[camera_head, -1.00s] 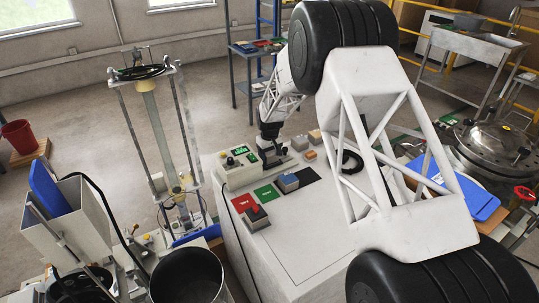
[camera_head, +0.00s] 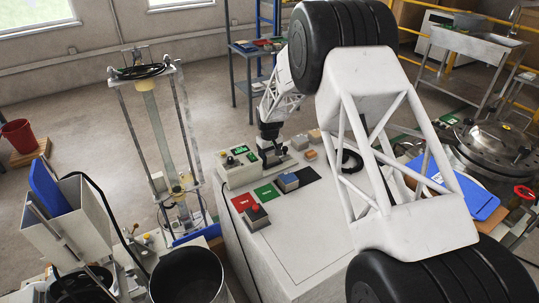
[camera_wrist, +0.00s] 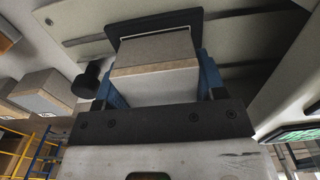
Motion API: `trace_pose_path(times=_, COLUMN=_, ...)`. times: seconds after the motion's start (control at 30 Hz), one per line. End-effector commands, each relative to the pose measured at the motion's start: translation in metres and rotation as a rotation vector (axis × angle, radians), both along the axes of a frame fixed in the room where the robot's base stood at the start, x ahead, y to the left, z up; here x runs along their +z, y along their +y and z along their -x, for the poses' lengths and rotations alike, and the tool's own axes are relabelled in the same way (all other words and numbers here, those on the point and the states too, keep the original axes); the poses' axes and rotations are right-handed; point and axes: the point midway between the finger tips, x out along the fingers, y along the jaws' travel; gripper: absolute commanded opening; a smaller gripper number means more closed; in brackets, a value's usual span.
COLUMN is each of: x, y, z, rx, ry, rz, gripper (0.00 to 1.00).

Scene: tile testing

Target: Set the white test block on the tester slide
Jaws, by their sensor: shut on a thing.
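My gripper (camera_wrist: 155,72) is shut on a pale block with a tan band, which I take to be the white test block (camera_wrist: 152,85). Its blue fingers lie along the block's two sides in the wrist view. The block's far end is at a black rectangular frame (camera_wrist: 117,28) on a pale surface, which may be part of the tester slide. I cannot tell whether the block touches it. In the head view my gripper (camera_head: 272,158) is low at the right of the tester's control box (camera_head: 238,168); the held block cannot be made out there.
Tan blocks (camera_head: 300,143) stand close right of my gripper. The bench front is clear.

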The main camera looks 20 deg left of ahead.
Motion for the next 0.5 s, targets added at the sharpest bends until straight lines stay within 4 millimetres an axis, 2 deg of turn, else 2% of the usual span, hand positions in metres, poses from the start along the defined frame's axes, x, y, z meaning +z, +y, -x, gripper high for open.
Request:
trace_pose_path(times=0.37, x=-0.0026, y=0.0001, z=-0.0003, rx=0.000, ry=-0.001, rz=-0.001, gripper=0.28)
trace_pose_path(times=0.4, x=-0.0024, y=0.0002, z=-0.0004, rx=0.000, ry=-0.001, rz=-0.001, gripper=0.70)
trace_pose_path(times=0.5, x=-0.0025, y=0.0001, z=-0.0003, rx=0.000, ry=-0.001, rz=-0.001, gripper=0.85)
